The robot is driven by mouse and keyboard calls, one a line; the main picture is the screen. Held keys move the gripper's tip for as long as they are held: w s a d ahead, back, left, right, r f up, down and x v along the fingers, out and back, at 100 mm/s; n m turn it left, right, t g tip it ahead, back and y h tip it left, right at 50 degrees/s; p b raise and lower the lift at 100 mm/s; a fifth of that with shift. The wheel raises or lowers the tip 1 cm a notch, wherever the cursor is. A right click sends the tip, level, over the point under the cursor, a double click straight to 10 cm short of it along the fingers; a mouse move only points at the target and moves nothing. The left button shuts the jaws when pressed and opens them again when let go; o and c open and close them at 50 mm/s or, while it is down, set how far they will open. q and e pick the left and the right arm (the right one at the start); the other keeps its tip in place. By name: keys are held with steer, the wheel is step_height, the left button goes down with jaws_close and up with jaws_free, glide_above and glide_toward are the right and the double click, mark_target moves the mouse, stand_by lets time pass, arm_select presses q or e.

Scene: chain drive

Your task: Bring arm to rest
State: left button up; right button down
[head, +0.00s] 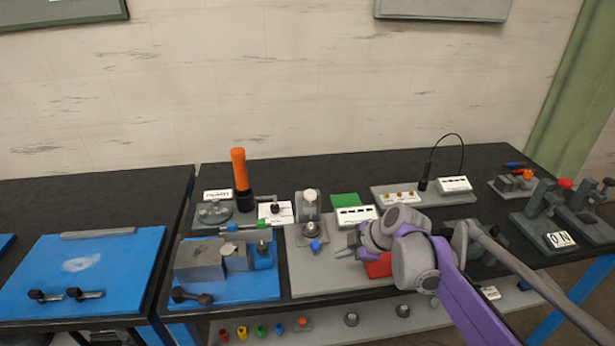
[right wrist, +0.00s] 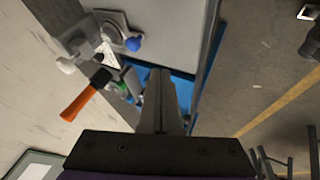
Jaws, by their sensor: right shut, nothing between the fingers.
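My right arm comes in from the lower right in the head view, with purple and grey links. Its gripper (head: 351,246) hangs above the light grey baseplate (head: 308,284) at the middle of the bench, pointing left. In the right wrist view the two fingers (right wrist: 161,76) lie together with nothing between them. A red block (head: 379,267) shows just below the wrist, partly hidden by it; I cannot tell how far the wrist is above it. My left gripper is not in view.
A grey fixture with a blue knob (head: 315,245) stands left of the gripper. A blue plate (head: 237,284) with a vise-like part, an orange-handled tool (head: 239,170) and a white-labelled box (head: 357,216) are close by. Lever fixtures (head: 545,213) stand at right. Bare black bench (head: 330,170) lies behind.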

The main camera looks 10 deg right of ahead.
steer(key=s+d+f+m+h, duration=0.1)
steer(key=s+f+m, duration=0.3)
steer(key=s+m, duration=0.4)
steer(key=s+d+f+m+h, duration=0.2)
steer(key=s+m, duration=0.7)
steer(key=s, duration=0.9)
step_height(320, 180, down, 2)
steer(key=shift+s+h, duration=0.3)
steer(key=shift+h, duration=0.6)
